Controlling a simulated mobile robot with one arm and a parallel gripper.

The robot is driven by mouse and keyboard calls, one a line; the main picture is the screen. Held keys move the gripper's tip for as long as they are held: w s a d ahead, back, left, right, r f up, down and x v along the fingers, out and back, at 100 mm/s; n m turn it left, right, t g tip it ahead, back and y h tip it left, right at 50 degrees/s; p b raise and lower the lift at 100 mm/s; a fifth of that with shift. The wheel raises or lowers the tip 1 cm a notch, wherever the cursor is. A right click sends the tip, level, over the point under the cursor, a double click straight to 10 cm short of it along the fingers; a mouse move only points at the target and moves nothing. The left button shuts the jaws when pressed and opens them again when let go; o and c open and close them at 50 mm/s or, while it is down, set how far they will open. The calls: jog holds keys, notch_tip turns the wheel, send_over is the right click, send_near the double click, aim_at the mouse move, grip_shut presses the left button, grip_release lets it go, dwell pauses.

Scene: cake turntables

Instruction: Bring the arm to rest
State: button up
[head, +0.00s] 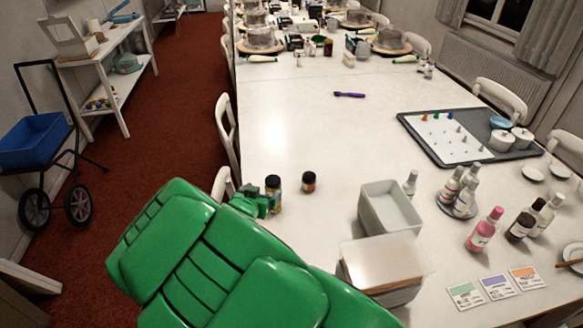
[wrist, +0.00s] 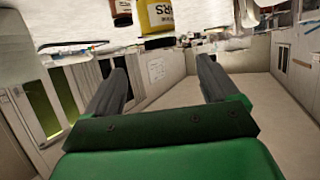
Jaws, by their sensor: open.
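My green arm fills the lower left of the head view. My gripper (head: 252,200) is at its far end, by the table's left edge, beside a dark jar with a yellow label (head: 273,190). In the wrist view the two dark fingers of my gripper (wrist: 160,90) stand wide apart with nothing between them. The yellow-labelled jar (wrist: 158,18) shows upside down beyond the fingers at the top of the wrist view. I cannot tell whether the gripper touches the jar.
The long white table (head: 290,130) has clear room in its middle. A small dark jar (head: 309,181), an open white bin (head: 390,207) and a lidded bin (head: 385,265) stand near my arm. White chairs (head: 227,130) line the left edge. A blue cart (head: 38,140) is farther left.

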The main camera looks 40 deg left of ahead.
jog(key=w+d+r+m+g, duration=0.25)
jog(key=w+d+r, duration=0.25)
jog(key=w+d, duration=0.5)
jog(key=s+d+r+g, duration=0.2)
jog(key=s+d, duration=0.1)
jog(key=d, duration=0.6)
jog(key=s+d+r+g, duration=0.2)
jog(key=s+d+g, duration=0.1)
jog(key=d, duration=0.6)
jog(key=s+d+r+m+g+h, duration=0.1)
jog(key=s+d+r+g, duration=0.1)
jog(key=d, duration=0.7)
jog(key=shift+s+r, duration=0.3)
jog(key=shift+s, duration=0.2)
jog(key=shift+s+r, duration=0.25)
jog(key=shift+s, duration=0.25)
jog(key=s+d+r+g+h, duration=0.1)
jog(key=s+d+r+g, duration=0.1)
jog(key=s+d, duration=0.8)
jog(key=s+d+r+g+h, duration=0.2)
jog(key=s+d, duration=0.9)
jog(key=d, duration=0.1)
jog(key=shift+s+r+g, duration=0.25)
jog(key=shift+r+g, duration=0.05)
jog(key=shift+g, duration=0.05)
jog(key=shift+d, duration=0.1)
